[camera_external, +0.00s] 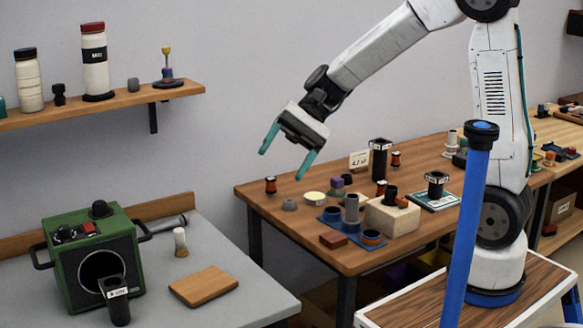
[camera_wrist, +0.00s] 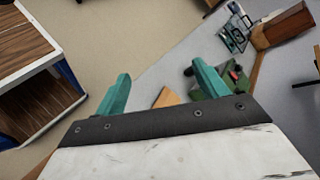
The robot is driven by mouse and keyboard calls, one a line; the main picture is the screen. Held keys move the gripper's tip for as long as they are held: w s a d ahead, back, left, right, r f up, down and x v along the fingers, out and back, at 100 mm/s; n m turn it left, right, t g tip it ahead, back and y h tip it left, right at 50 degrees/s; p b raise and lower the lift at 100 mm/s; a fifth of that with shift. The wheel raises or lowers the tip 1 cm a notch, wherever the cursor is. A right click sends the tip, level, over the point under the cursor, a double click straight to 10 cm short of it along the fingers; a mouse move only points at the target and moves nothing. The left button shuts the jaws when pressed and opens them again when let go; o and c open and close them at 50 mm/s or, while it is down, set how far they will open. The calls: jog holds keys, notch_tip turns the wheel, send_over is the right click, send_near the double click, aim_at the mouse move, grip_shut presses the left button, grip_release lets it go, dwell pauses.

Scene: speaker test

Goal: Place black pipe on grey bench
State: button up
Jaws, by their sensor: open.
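My gripper (camera_external: 283,164) is open and empty, in the air between the grey bench (camera_external: 225,258) and the wooden table; its teal fingers also show in the wrist view (camera_wrist: 160,70). A tall black pipe-like piece (camera_external: 379,162) stands upright on the wooden table, right of my gripper. A shorter black piece (camera_external: 436,187) stands on a card nearby, and a small black one (camera_external: 390,195) is at a pale block. A black labelled cylinder (camera_external: 117,305) stands on the grey bench before the green box. I cannot tell which is the task's black pipe. The grey bench also shows in the wrist view (camera_wrist: 172,68).
The grey bench holds a green box (camera_external: 70,270), a wooden board (camera_external: 203,286), a white-topped peg (camera_external: 180,241) and a dark tube. A blue post (camera_external: 467,235) stands in front.

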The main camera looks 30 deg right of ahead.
jog(key=s+d+n+t+h, duration=0.2)
jog(key=s+d+h, duration=0.3)
jog(key=d, duration=1)
jog(key=s+d+n+t+h, duration=0.2)
jog(key=s+d+t+h, duration=0.2)
jog(key=s+d, duration=0.6)
jog(key=d+h, duration=0.1)
jog(key=d, duration=0.3)
jog(key=shift+d+r, duration=0.3)
jog(key=shift+d, duration=0.1)
jog(key=shift+s, duration=0.1)
